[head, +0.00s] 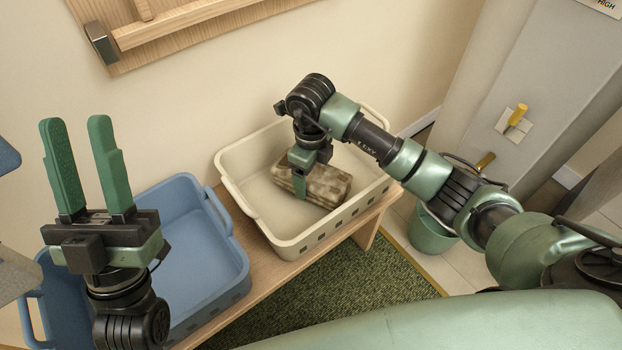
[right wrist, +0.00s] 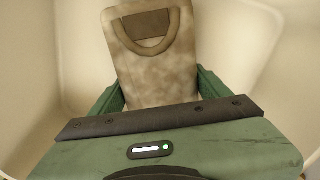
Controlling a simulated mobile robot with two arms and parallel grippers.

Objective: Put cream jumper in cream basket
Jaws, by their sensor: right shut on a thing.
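The cream jumper (head: 325,184) is a folded, mottled cream-brown block inside the cream basket (head: 279,240). In the right wrist view the jumper (right wrist: 155,70) shows a collar at its far end. My right gripper (head: 300,190) reaches down into the basket and is shut on the jumper, with a green finger on each side of it in the right wrist view (right wrist: 160,95). Whether the jumper touches the basket floor is hard to tell. My left gripper (head: 84,165) is open and empty, pointing up, in front of the blue basket.
A blue basket (head: 199,260) stands left of the cream one on the same wooden bench (head: 290,268). A green bucket (head: 430,232) stands on the floor to the right. A wooden wall rack (head: 190,25) hangs above. Green carpet (head: 345,285) lies in front.

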